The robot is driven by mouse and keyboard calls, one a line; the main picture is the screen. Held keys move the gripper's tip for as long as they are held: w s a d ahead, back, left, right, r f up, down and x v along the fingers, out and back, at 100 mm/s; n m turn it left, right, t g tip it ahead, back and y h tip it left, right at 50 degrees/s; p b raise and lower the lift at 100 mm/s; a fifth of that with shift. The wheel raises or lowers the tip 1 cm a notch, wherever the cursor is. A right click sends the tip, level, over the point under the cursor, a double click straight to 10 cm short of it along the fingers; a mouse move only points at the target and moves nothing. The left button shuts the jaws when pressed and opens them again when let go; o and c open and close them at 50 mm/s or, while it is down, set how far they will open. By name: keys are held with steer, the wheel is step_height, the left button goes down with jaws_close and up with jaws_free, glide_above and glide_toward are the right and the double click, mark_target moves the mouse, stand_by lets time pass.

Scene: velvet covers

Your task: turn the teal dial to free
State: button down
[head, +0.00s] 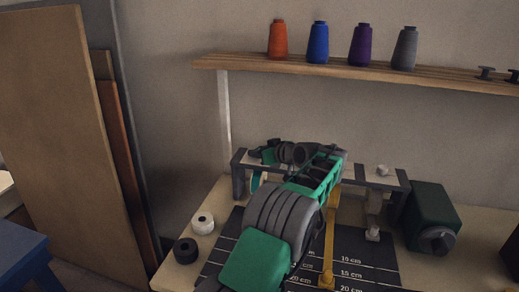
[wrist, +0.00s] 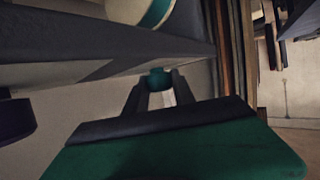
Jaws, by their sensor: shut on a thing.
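My gripper (wrist: 160,84) is shut on a small teal piece, which I take to be the teal dial (wrist: 157,77), seen between the two dark fingertips in the wrist view. The fingers hide its sides, and I cannot read its setting or any marks. A round white part with a teal rim (wrist: 158,10) shows at the top of the wrist view, close to a grey bar. In the head view my gripper (head: 257,153) is at the left end of the grey frame, and a teal edge (head: 255,181) shows below it.
The grey frame (head: 382,181) stands over a dark measuring mat (head: 365,275). A yellow bar (head: 329,245) and a dark green box with a knob (head: 430,207) are to the right. White (head: 202,222) and black (head: 186,250) rolls lie left. A shelf (head: 450,77) with spools hangs above.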

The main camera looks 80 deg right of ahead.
steer(key=c, duration=1)
jaws_free()
steer(key=shift+c, duration=0.2)
steer(key=b+v, duration=0.1)
steer(key=v, duration=0.6)
steer(key=shift+s+a+r, duration=0.15)
steer(key=shift+s+a, duration=0.1)
steer(key=shift+s, duration=0.05)
steer(key=shift+r, duration=0.1)
